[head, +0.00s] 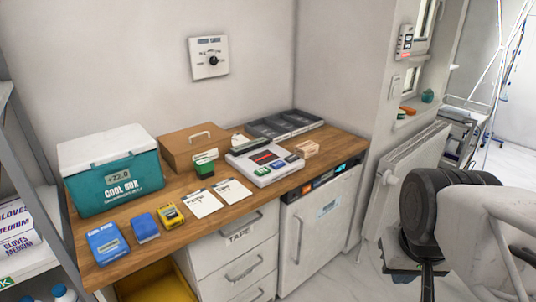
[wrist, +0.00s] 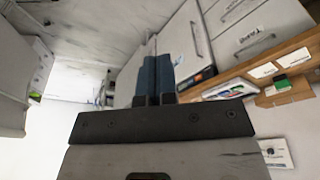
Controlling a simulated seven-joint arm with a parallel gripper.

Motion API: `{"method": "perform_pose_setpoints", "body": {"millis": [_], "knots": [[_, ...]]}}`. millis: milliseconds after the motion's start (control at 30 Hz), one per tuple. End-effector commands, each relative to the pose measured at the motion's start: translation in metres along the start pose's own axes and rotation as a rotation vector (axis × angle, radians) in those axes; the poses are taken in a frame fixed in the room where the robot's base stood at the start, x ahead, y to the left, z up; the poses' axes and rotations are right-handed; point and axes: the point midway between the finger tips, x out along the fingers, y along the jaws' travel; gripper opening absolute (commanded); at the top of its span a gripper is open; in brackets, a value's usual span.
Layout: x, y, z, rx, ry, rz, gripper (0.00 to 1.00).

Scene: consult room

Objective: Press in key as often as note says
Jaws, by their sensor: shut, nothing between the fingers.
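A white key panel (head: 262,163) with a dark and red strip and several green and blue keys lies on the wooden counter. Its white edge also shows in the wrist view (wrist: 224,91). Two white paper notes lie in front of it, a left one (head: 205,203) and a right one (head: 233,191); their writing is too small to read. My gripper (wrist: 154,60) has two blue fingers, held together and empty. It is off to the right of the counter, well apart from the panel and notes. In the head view my arm hides part of the right side.
The counter (head: 185,230) also bears a teal cool box (head: 115,175), a brown case (head: 195,147), a green stamp-like block (head: 204,166), small blue and yellow boxes and dark trays (head: 285,124). A dial panel (head: 209,58) is on the wall. A radiator (head: 408,165) stands right.

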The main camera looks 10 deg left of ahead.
Motion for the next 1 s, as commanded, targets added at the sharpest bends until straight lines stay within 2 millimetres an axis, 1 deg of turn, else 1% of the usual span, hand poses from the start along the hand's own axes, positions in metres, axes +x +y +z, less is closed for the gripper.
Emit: {"method": "perform_pose_setpoints", "body": {"millis": [500, 667, 867, 1000], "knots": [[0.0, 0.0, 0.0, 0.0, 0.0, 0.0, 0.0], [0.0, 0.0, -0.003, -0.001, 0.0, 0.003, 0.0], [-0.002, -0.001, -0.018, -0.006, -0.001, 0.021, 0.0], [-0.004, -0.002, -0.039, -0.011, -0.002, 0.045, 0.0]]}}
